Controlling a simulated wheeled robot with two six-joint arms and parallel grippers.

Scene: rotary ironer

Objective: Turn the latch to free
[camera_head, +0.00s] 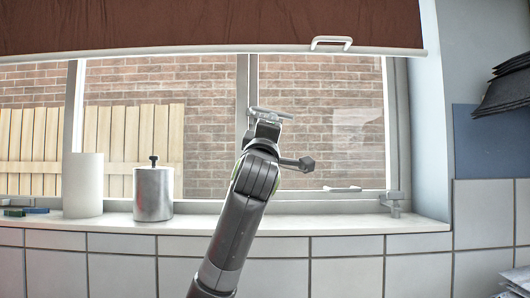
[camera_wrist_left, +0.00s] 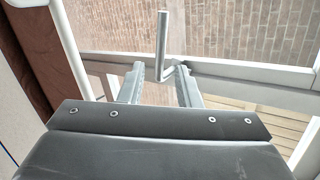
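The latch (camera_head: 282,114) is a light metal handle on the window's central upright. Its lever points right in the head view. In the left wrist view, the latch (camera_wrist_left: 162,42) shows as a bent grey lever, its long arm beyond the fingertips. My left gripper (camera_head: 268,122) is at the latch in front of the upright. In the wrist view, the left gripper (camera_wrist_left: 160,82) is open, its two fingers on either side of the latch's lower end with gaps visible. Contact cannot be made out. My right gripper is not in view.
A reddish-brown blind (camera_head: 180,25) with a white handle (camera_head: 331,42) hangs above. A white cylinder (camera_head: 83,185) and a metal canister (camera_head: 153,193) stand on the sill (camera_head: 330,223) at left. A metal fitting (camera_head: 392,203) sits at the sill's right. Dark sheets (camera_head: 505,85) jut out at far right.

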